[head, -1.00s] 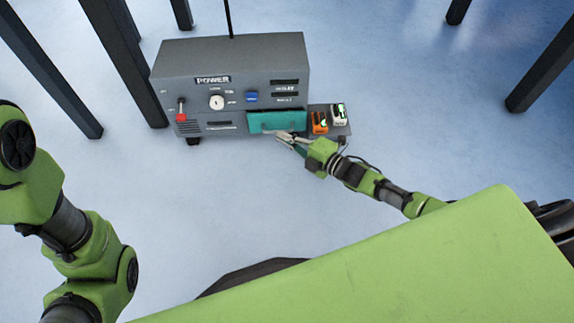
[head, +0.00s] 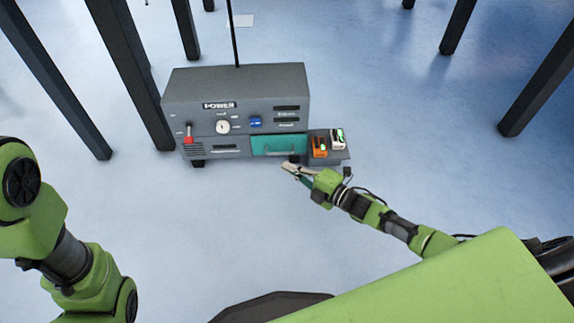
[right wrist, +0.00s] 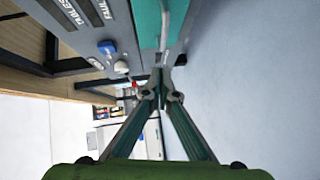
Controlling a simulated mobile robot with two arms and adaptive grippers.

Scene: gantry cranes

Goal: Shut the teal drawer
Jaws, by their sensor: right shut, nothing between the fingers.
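The teal drawer (head: 280,145) is in the lower right of the grey power cabinet's front. Its face looks level with the cabinet front in the head view, with a pale handle bar across it. The teal face also shows at the top of the right wrist view (right wrist: 147,22), with the pale handle (right wrist: 165,25) along it. My right gripper (head: 287,167) is shut and empty, just in front of and below the drawer. Its fingertips meet in the right wrist view (right wrist: 160,75); whether they touch the drawer I cannot tell. My left gripper is out of view.
The grey cabinet (head: 235,85) carries a red lever (head: 188,138), a white dial (head: 222,127) and a blue knob (head: 255,122). A side shelf holds an orange (head: 319,146) and a white device (head: 337,138). Dark posts (head: 130,75) stand behind; the floor in front is clear.

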